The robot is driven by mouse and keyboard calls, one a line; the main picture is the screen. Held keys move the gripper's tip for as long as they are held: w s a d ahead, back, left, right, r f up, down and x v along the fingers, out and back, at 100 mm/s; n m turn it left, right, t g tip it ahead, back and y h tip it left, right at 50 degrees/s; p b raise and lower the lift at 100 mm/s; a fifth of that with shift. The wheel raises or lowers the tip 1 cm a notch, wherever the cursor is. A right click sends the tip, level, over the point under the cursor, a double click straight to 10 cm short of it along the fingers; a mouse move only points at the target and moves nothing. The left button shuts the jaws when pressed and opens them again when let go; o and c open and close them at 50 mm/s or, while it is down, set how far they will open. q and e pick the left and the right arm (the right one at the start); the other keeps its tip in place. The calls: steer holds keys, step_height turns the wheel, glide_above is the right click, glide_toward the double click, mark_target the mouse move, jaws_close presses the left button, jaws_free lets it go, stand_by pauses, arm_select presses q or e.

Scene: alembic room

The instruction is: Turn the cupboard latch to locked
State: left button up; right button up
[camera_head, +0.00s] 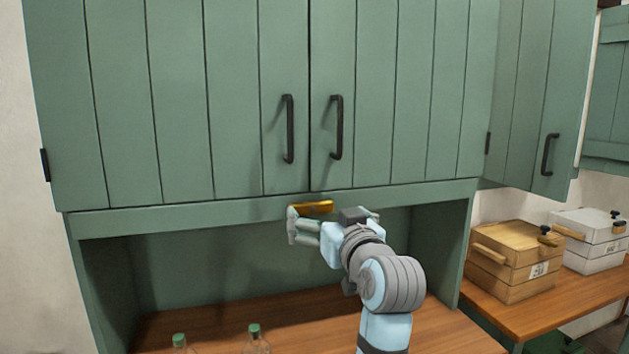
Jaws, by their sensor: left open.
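The brass-yellow latch (316,206) sits on the rail just under the meeting edge of the two green cupboard doors. It lies roughly level, and its lower part is partly hidden by my gripper. The left cupboard door (180,100) and right cupboard door (410,95) are shut. My left gripper (294,225) is open, with its fingers pointing left, just below and in front of the latch. I cannot tell whether a finger touches the latch. My right gripper is not in view.
Dark handles (289,128) stand out from the doors above. Below is an open niche with a wooden counter (300,310) and green-capped bottles (254,340) in front. A wooden box (515,260) and a white box (592,240) stand on the right-hand counter.

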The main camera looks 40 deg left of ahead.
mark_target(313, 204)
arm_select(q)
steer(key=x, duration=0.5)
steer(key=f+x, duration=0.1)
steer(key=x, duration=0.2)
steer(key=shift+w+a, duration=0.15)
steer(key=shift+a, duration=0.2)
steer(key=shift+d+r, duration=0.1)
steer(key=shift+d, duration=0.05)
steer(key=shift+c, duration=0.6)
steer(key=shift+p, duration=0.3)
steer(key=c, duration=1)
